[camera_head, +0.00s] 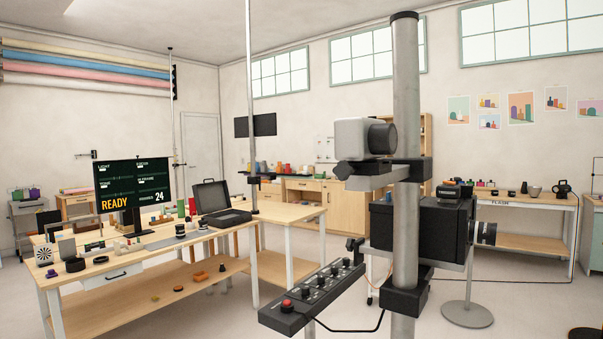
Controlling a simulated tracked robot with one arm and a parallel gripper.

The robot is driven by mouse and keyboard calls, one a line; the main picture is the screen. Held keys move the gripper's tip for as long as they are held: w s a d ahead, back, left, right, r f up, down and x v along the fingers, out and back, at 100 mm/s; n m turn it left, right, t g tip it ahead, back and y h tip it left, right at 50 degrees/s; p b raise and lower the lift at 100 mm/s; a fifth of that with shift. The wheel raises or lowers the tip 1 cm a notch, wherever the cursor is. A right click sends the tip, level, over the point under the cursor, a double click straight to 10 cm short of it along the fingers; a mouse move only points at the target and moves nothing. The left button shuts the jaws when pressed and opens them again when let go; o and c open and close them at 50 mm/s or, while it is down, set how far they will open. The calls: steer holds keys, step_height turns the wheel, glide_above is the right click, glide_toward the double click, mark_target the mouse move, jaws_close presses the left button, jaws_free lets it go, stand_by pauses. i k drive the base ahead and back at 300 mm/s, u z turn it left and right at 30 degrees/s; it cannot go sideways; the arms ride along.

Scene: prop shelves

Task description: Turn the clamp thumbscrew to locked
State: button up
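No gripper of mine shows in the camera view. A thick grey upright pole (405,75) stands close in front, right of centre. A black clamp-like collar (412,170) sits around it, with a grey arm (375,180) reaching left under a light grey camera-like box (352,138). A small dark knob-like part (344,170) shows at the left end of this arm. A thin pole (249,90) at the table carries a small black clamp-like block (254,179). I cannot tell which part is the clamp thumbscrew, or whether it is locked.
A black control strip (312,297) with knobs and a red button juts out low in front. A wooden table (150,242) at left bears a monitor (121,185) and an open black case (217,204). A black bellows camera (425,232) stands behind the thick pole. Floor shows at lower centre.

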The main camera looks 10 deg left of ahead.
mark_target(343, 171)
steer(key=i, duration=1)
steer(key=u, duration=0.5)
steer(key=k, duration=1.35)
steer(key=z, duration=0.35)
steer(key=i, duration=1)
steer(key=u, duration=0.05)
